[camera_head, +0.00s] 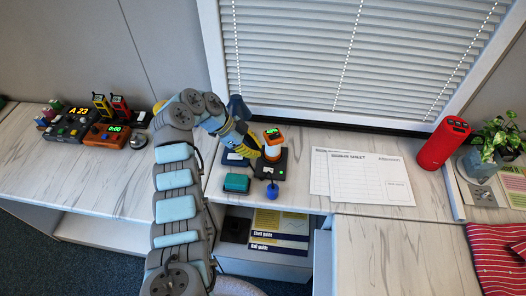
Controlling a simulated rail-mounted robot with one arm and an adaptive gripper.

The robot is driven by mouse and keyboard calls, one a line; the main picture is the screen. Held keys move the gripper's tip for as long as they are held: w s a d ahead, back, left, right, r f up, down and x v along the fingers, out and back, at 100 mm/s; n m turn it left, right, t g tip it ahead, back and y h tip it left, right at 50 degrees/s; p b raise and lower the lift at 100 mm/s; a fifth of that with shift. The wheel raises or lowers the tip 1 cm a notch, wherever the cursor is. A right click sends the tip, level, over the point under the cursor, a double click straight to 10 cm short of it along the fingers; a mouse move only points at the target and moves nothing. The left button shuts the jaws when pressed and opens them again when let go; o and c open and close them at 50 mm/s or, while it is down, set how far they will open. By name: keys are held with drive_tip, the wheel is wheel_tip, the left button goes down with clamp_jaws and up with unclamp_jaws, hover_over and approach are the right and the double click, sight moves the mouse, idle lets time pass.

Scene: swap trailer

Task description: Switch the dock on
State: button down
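A black base (280,171) that looks like the dock sits on the counter in front of the window. An orange device (272,144) with a lit green display stands upright on it. A small light spot shows on the base's front, too small to read as a switch or lamp. My gripper (253,148), with yellow parts at its end, is just left of the orange device and partly overlaps the base in this view. I cannot tell whether it touches either one, or whether its fingers are open or shut.
A teal box (237,182) and a blue knob-like object (272,190) are close by. Paper sheets (362,178) lie to the right, then a red cylinder (442,144) and a plant (499,138). Boxes with displays, one black (68,127) and one orange (107,135), stand at left.

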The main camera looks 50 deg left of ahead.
drive_tip(key=shift+p+v, duration=0.65)
drive_tip(key=shift+v, duration=1)
